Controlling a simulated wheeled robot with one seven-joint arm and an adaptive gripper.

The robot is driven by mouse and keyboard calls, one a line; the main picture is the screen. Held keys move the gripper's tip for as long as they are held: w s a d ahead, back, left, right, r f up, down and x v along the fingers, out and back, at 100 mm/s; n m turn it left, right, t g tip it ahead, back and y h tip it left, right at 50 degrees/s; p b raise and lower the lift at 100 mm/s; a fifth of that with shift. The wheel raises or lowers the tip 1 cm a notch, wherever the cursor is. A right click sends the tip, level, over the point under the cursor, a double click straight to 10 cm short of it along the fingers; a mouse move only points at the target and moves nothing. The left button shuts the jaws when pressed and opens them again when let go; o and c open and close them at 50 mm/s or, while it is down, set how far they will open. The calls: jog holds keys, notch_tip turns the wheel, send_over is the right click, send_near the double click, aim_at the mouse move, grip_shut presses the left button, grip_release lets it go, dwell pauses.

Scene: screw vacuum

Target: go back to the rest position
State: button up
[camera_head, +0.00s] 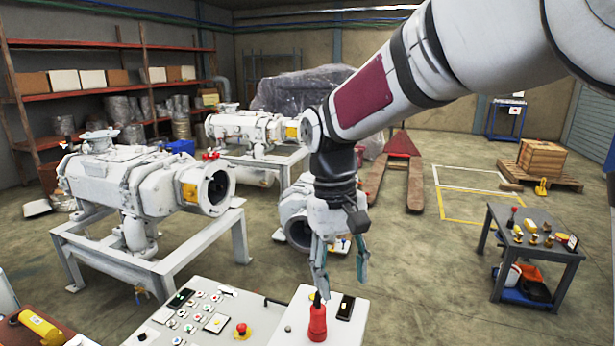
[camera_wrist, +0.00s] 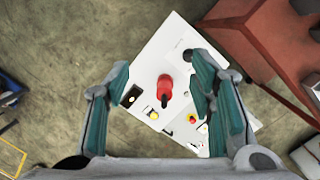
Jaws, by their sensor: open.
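My gripper (camera_head: 335,268) hangs down from my arm, over the back right part of the white control panel (camera_head: 265,312). Its fingers are apart and nothing is between them. In the wrist view my gripper (camera_wrist: 160,100) shows two teal-padded fingers spread wide. A red object with a dark tip (camera_head: 317,322) stands upright on the panel just below the fingers, apart from them. It also shows in the wrist view (camera_wrist: 165,85), between the fingers but lower down on the panel.
A black device (camera_head: 346,307) lies beside the red object. The panel has several buttons and a red knob (camera_head: 241,330). White pumps on frames (camera_head: 130,190) stand at left. A small dark table (camera_head: 530,238) with several tools stands at right.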

jog(key=s+d+r+m+t+p, duration=0.1)
jog(key=s+d+r+m+t, duration=0.1)
jog(key=s+d, duration=0.5)
jog(key=s+d+r+m+t+y+p, duration=0.1)
jog(key=s+d+r+t, duration=0.2)
jog(key=s, duration=1.2)
jog(key=d+r, duration=0.1)
jog(key=d, duration=0.2)
jog(key=shift+d+r+m+t+p, duration=0.25)
jog(key=shift+d+m+t+p, duration=0.1)
jog(key=shift+d+m+t, duration=0.05)
